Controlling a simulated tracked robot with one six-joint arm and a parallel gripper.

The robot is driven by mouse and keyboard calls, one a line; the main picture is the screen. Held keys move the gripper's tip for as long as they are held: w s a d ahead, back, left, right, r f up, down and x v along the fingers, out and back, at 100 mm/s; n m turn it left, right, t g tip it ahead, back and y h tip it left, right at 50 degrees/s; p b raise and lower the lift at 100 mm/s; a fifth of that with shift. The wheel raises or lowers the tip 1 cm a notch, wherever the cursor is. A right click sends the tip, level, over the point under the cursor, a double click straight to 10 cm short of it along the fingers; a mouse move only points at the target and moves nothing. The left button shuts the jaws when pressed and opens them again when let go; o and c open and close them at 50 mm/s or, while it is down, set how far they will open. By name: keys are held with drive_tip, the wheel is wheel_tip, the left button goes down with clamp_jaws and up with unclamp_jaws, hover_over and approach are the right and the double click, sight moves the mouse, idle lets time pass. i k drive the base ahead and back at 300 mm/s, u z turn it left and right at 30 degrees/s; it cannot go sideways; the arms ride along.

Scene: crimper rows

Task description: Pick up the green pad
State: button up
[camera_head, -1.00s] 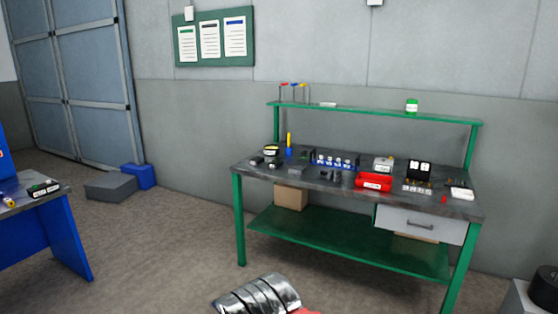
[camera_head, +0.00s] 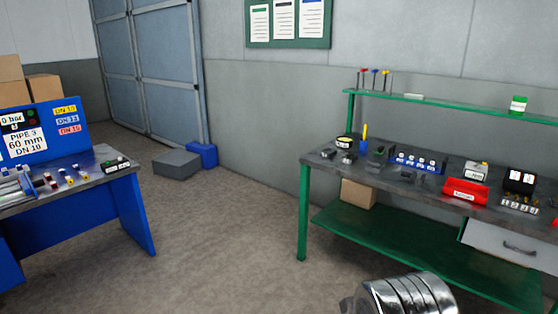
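I cannot pick out a green pad for certain. A small dark green block (camera_head: 378,154) sits on the grey top of the green workbench (camera_head: 303,215), near a yellow-and-blue upright item. A small dark box with a green part (camera_head: 116,165) lies on the blue table at the left. Both are too small to identify. My gripper is not in view. A ribbed silver part at the bottom may belong to my arm.
The blue table (camera_head: 130,215) with a display panel (camera_head: 40,130) stands at the left. Red tray (camera_head: 465,192) and blue rack (camera_head: 418,161) are on the workbench. A grey box (camera_head: 176,164) and blue box (camera_head: 203,155) stand by the wall. Floor (camera_head: 225,240) between the tables is clear.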

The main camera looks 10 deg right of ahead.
sight(380, 151)
drive_tip(key=z, duration=0.4)
drive_tip(key=i, duration=0.55)
drive_tip(key=z, duration=0.8)
drive_tip(key=i, duration=2.15)
drive_tip(key=u, duration=0.55)
drive_tip(key=i, duration=0.6)
drive_tip(key=u, duration=0.9)
drive_tip(key=i, duration=0.6)
drive_tip(key=u, duration=0.35)
